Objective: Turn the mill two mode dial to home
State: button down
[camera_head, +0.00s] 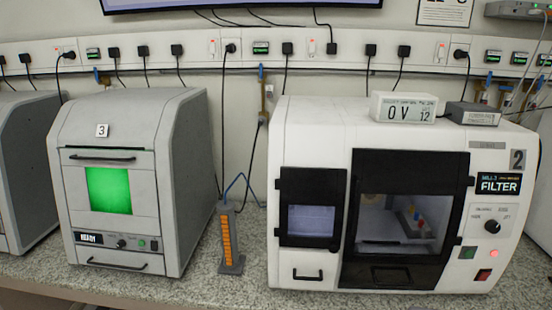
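The white mill (400,120) marked with a dark "2" stands on the counter at the right. Its round black mode dial (492,226) is on the right side of the front panel. Small labels sit around the dial on a pale plate; they are too small to read surely, and I cannot tell where the dial points. A black display (498,183) above it reads "FILTER" in large letters. My gripper is not in view.
Below the dial are a green button (468,253) and a red switch (483,275). The mill's dark-framed window door (405,165) is shut. A grey machine (130,130) marked "3" stands left, with an orange-faced slim unit (227,238) between. Two small boxes rest on the mill.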

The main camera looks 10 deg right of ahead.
aim_at(492, 227)
jog(key=k+l+z, duration=0.1)
jog(key=z, duration=1.3)
jog(key=k+l, duration=0.05)
